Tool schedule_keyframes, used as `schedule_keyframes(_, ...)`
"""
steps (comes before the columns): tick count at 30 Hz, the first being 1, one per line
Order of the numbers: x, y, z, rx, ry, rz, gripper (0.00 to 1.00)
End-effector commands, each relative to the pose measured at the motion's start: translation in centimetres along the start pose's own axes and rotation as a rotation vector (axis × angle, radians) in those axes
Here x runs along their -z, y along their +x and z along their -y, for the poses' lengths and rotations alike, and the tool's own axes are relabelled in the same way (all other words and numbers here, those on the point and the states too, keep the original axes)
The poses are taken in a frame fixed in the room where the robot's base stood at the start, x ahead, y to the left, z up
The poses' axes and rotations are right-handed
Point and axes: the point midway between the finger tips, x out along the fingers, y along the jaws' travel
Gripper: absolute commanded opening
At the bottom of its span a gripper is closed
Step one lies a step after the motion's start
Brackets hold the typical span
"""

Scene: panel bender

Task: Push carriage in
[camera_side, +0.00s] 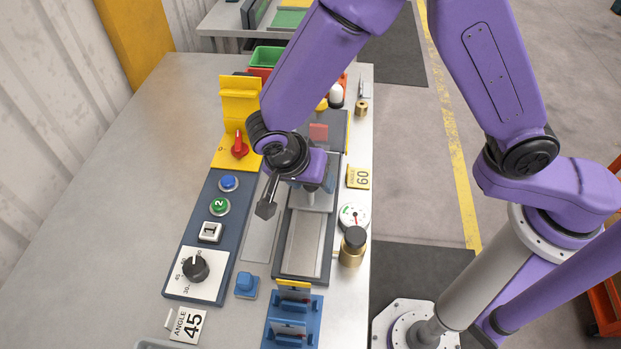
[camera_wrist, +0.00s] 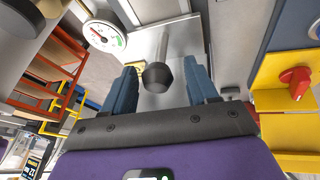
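The carriage (camera_side: 322,203) is a grey metal plate in a long dark-framed channel on the bench. In the wrist view, a black knob (camera_wrist: 157,76) on a grey rod (camera_wrist: 163,45) stands up from bare metal. My gripper (camera_wrist: 162,66) has its two blue fingers apart, one on each side of the knob, with gaps visible. In the side view, my gripper (camera_side: 315,182) is low over the carriage and hides the knob. I cannot tell how deep the knob sits between the fingers.
Left of the channel is a control panel (camera_side: 202,248) with a dial and buttons. A yellow bracket with a red lever (camera_side: 239,145) stands behind it. A blue fixture (camera_side: 292,318) stands in front.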

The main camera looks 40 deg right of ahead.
Motion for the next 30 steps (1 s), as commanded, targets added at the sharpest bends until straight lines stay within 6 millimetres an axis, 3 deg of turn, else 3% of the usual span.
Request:
schedule_keyframes(8, -0.1, -2.1, 0.1, 0.005, -0.001, 0.0, 0.58)
schedule_keyframes(24, -0.1, -13.2, 0.1, 0.005, 0.001, 0.002, 0.58)
schedule_keyframes(30, 0.0, -16.1, 0.1, 0.003, 0.0, 0.001, 0.58)
